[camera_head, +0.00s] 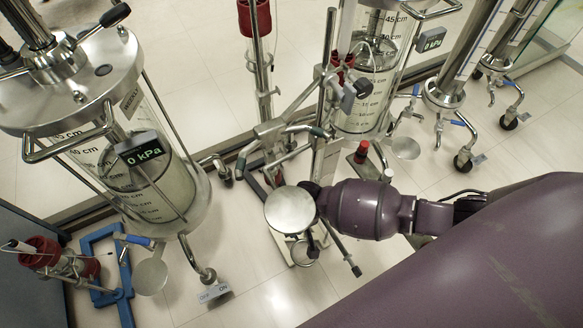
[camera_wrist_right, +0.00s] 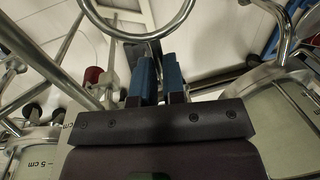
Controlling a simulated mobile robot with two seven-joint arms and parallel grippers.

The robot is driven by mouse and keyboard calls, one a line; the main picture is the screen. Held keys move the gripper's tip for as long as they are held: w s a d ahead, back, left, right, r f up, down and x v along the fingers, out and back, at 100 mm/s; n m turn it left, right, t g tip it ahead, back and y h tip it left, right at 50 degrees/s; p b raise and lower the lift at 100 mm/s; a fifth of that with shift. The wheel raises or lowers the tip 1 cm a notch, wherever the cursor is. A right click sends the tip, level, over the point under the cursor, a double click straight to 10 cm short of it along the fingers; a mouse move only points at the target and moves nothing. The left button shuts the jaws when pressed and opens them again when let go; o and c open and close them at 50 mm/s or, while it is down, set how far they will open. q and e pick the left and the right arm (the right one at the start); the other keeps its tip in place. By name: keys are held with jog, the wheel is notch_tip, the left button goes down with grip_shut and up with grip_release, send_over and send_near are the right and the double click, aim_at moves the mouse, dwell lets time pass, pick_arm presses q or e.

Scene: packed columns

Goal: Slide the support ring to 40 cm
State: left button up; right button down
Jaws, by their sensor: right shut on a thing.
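The support ring (camera_wrist_right: 112,29) is a bare metal loop at the top of the right wrist view. Its stem runs down between the blue fingers of my right gripper (camera_wrist_right: 161,65), which are shut on it. In the head view my purple right wrist (camera_head: 356,208) reaches in beside a metal stand; the fingers are hidden there. A clear column (camera_head: 372,90) behind the stand has a cm scale with 40 and 45 cm near its top. The ring's height on a scale cannot be read. My left gripper is not in view.
A large clear column (camera_head: 150,180) with a 0 kPa display (camera_head: 139,147) stands at left. A blue frame (camera_head: 103,240) lies on the floor near it. A red-topped stand (camera_head: 254,18) is behind. Another column (camera_head: 444,95) stands at right. Tiled floor is open at lower centre.

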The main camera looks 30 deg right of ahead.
jog(key=shift+s+f, duration=0.1)
jog(key=shift+f, duration=0.05)
jog(key=c, duration=1.2)
grip_release()
jog(key=shift+f, duration=0.1)
pick_arm(q)
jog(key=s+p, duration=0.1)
jog(key=p, duration=0.1)
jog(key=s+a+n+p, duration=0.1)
jog(key=p, duration=0.1)
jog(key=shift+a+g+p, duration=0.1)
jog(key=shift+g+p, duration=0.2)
pick_arm(e)
notch_tip(320, 180, up, 11)
jog(key=d, duration=0.2)
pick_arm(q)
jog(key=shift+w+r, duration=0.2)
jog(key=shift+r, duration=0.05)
pick_arm(e)
jog(key=shift+f, duration=0.1)
